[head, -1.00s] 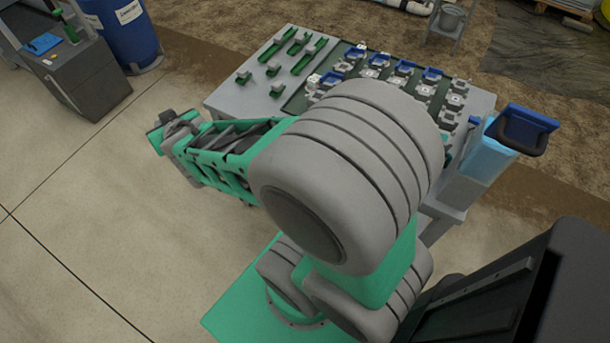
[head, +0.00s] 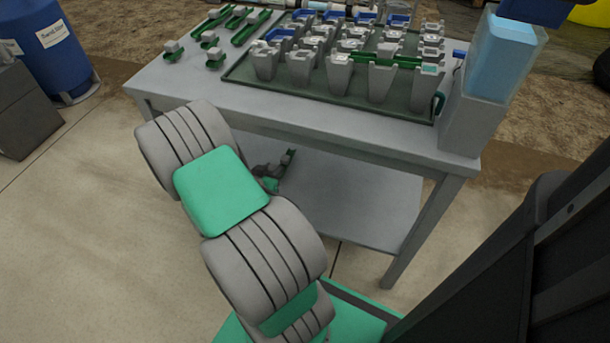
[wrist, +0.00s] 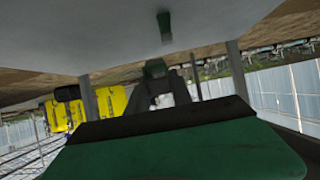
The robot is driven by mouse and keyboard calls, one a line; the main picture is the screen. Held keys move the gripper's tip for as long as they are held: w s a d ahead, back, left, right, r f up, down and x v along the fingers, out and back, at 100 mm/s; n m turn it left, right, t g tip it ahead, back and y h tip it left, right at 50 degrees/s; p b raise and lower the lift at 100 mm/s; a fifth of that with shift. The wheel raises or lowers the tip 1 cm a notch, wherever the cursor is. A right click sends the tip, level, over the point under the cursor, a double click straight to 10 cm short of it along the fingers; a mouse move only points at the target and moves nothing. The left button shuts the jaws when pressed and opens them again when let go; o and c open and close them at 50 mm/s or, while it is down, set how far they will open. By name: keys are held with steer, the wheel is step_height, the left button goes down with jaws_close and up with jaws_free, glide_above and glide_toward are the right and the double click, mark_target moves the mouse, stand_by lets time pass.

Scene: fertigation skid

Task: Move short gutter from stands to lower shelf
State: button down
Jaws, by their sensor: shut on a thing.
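My gripper (head: 266,171) is mostly hidden behind my own arm in the head view, in the space under the table top and over the lower shelf (head: 365,195). In the wrist view, which looks upside down, my gripper (wrist: 154,86) is shut on a small green piece, seemingly the short gutter (wrist: 155,68). A green strip with a grey block (head: 289,160) shows just beyond the gripper at the shelf; it also seems to show in the wrist view (wrist: 164,26). Whether the held gutter touches the shelf cannot be told.
The table (head: 300,118) bears a green tray (head: 330,92) of grey holders, longer green gutters (head: 250,26) and small grey-and-green pieces (head: 214,58). A light-blue container (head: 503,55) stands at the right corner. The shelf's right part is bare. A table leg (head: 425,230) stands at right.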

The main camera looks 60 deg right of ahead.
steer(key=s+b+x, duration=0.1)
steer(key=b+x, duration=0.1)
steer(key=x, duration=0.6)
steer(key=b, duration=0.3)
glide_above(297, 176)
steer(key=f, duration=0.5)
steer(key=shift+a, duration=0.25)
steer(key=shift+d+f+b, duration=0.15)
steer(key=shift+f+b, duration=0.55)
steer(key=shift+f, duration=0.3)
steer(key=shift+d+f+b, duration=0.15)
steer(key=shift+f+b, duration=0.5)
steer(key=shift+f, duration=0.3)
steer(key=c, duration=1.1)
jaws_free()
steer(key=shift+r, duration=0.1)
steer(key=shift+c, duration=0.2)
